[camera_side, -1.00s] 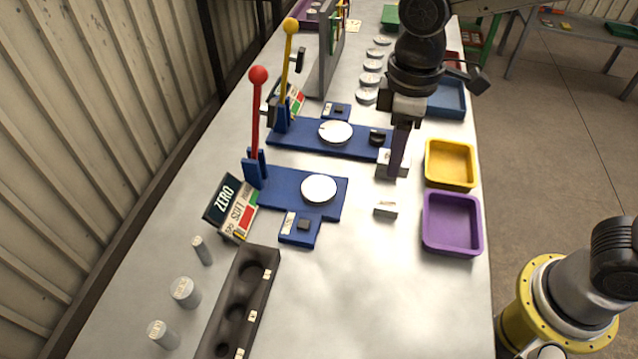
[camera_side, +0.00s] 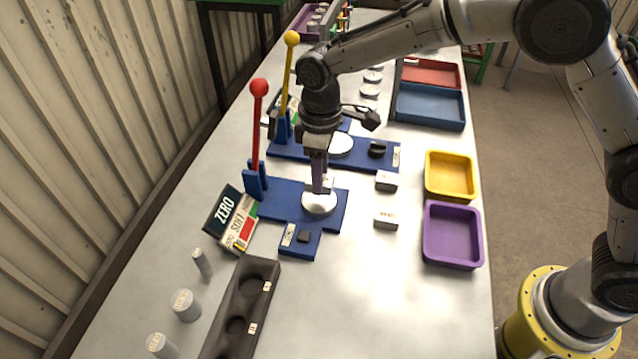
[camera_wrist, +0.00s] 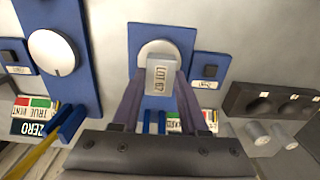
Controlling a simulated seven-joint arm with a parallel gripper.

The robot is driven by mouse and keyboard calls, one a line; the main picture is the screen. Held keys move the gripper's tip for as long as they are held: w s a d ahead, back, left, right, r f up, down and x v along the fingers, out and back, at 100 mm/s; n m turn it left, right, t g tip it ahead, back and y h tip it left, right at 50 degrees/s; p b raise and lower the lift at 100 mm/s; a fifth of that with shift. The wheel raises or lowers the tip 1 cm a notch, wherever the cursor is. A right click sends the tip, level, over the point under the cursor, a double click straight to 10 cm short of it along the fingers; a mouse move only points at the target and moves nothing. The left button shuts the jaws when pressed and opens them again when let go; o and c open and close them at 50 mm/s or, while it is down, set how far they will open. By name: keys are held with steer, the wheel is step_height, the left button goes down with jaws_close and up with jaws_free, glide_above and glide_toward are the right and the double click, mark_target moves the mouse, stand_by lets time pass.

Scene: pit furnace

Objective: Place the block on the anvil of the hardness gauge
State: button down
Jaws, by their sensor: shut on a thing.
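My gripper (camera_side: 320,186) is shut on a pale block (camera_wrist: 162,76) whose top carries a printed lot label. The fingers grip it from both sides. The hardness gauge has a blue base (camera_side: 283,196), a red-knobbed lever (camera_side: 257,125) and a ZERO and SOFT sign (camera_side: 231,217). Its round white anvil (camera_side: 319,204) is directly below the block, which covers part of it. The anvil also shows behind the block in the wrist view (camera_wrist: 157,47). I cannot tell whether the block touches the anvil or is slightly above it.
Two more pale blocks (camera_side: 386,181) (camera_side: 385,219) lie right of the gauge. A second blue gauge with a yellow-knobbed lever (camera_side: 291,39) stands behind. Yellow (camera_side: 451,194) and purple (camera_side: 452,262) trays line the right edge. A dark holed rack (camera_side: 262,268) is in front.

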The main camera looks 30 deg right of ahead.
steer(key=shift+w+f, duration=0.15)
steer(key=shift+f, duration=1.45)
steer(key=shift+f, duration=0.2)
steer(key=shift+c, duration=2.2)
jaws_free()
steer(key=shift+r, duration=0.1)
step_height(320, 180, up, 12)
steer(key=shift+r, duration=0.1)
